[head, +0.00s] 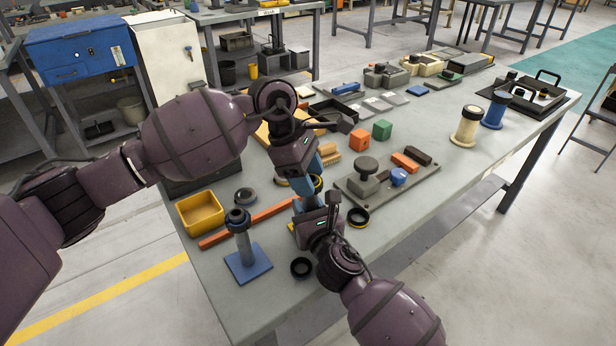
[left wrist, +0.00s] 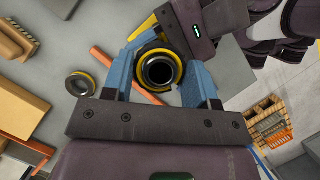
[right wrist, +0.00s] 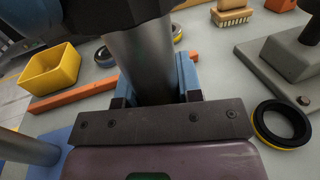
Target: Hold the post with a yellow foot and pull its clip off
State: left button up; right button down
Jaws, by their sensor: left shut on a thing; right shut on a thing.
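The post is a grey cylinder, seen in the right wrist view (right wrist: 145,62). My right gripper (right wrist: 152,88) is shut on its shaft, and the post passes between the blue fingers. A bit of yellow foot (left wrist: 143,27) shows past my right gripper in the left wrist view. My left gripper (head: 312,178) is above the right one, its fingers shut on the sides of the clip (left wrist: 176,58), a dark ring with a yellow edge. The ring lies around the dark round post top (left wrist: 159,72); whether it is still seated is unclear. My grippers hide most of the post in the head view.
A second post (head: 243,245) on a blue foot stands near the front edge. Loose rings lie around, one black (head: 301,267) and one black and yellow (head: 358,217). A yellow bin (head: 200,212), an orange bar (head: 235,226) and a grey fixture plate (head: 385,190) are close by.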

pick_arm(q)
jog(key=shift+r, duration=0.65)
jog(key=shift+r, duration=0.2)
jog(key=shift+r, duration=1.95)
pick_arm(e)
jog(key=c, duration=0.7)
grip_release()
jog(key=shift+s, duration=0.1)
